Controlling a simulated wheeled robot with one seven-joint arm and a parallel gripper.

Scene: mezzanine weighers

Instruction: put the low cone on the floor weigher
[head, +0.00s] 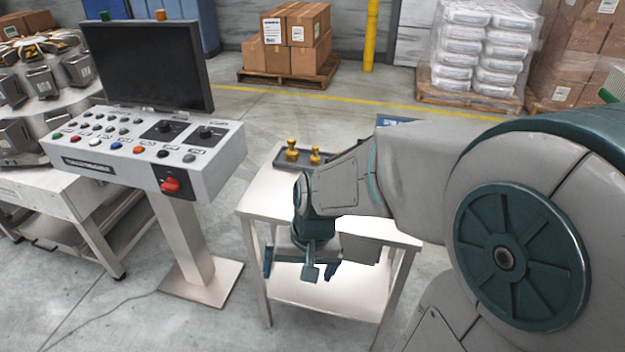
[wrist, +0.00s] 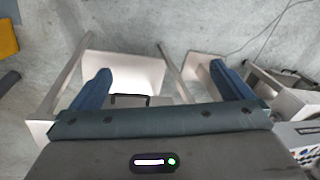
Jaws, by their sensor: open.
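I cannot make out the low cone in either view. No floor weigher can be told for certain either. My gripper (head: 299,266) hangs at the front edge of a small white table (head: 262,200), pointing down. In the wrist view its two blue fingers (wrist: 163,85) are spread wide apart with nothing held between them. Past the fingers lie the table's legs, a pale lower shelf (wrist: 128,73) and grey floor. My arm hides much of the table's right side.
A dark tray (head: 277,160) with brass weights (head: 292,149) stands on the table's back. A control console (head: 205,160) with a black screen (head: 150,62) stands left on a pedestal. Boxes on a pallet (head: 290,80) and wrapped packs (head: 480,50) stand behind. Floor between is open.

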